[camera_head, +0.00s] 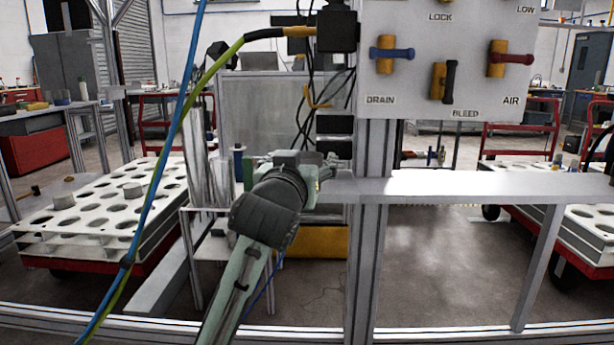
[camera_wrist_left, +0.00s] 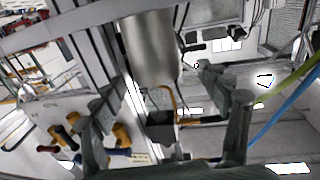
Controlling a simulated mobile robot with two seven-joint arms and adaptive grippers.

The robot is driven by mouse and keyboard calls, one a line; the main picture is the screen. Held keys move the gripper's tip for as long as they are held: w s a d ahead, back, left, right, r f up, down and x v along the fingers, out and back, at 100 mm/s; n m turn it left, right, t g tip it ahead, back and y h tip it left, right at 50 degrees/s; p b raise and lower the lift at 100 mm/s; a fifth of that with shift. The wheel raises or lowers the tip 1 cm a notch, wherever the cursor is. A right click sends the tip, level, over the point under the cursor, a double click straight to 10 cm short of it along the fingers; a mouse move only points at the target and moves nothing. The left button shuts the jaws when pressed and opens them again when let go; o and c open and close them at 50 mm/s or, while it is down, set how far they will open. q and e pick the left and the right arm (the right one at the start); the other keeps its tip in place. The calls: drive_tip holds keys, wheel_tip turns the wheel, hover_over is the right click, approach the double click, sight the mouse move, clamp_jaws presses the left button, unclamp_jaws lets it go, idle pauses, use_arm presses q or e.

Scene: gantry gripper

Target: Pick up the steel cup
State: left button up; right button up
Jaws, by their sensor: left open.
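A shiny steel cup (camera_wrist_left: 150,48) shows at the upper middle of the left wrist view, beyond my fingertips. My left gripper (camera_wrist_left: 158,90) is open, with one finger on each side of the picture and the cup ahead of the gap between them. In the head view, my left gripper (camera_head: 322,170) is at the left end of the grey shelf, beside the upright post. I cannot make out the cup in the head view; the gripper and wrist may hide it. My right gripper is not in view.
A panel (camera_head: 450,60) with valve handles hangs above the grey shelf (camera_head: 450,184). An upright post (camera_head: 369,220) stands right of the gripper. Blue and yellow hoses (camera_head: 160,180) cross the left side. A white rack with round holes (camera_head: 100,208) stands at left.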

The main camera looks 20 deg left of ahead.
sight(307, 156)
use_arm(q)
drive_tip(key=w, duration=0.3)
drive_tip(key=shift+w+a, duration=0.1)
drive_tip(key=shift+a, duration=0.05)
drive_tip(key=shift+c, duration=0.3)
drive_tip(key=c, duration=1.2)
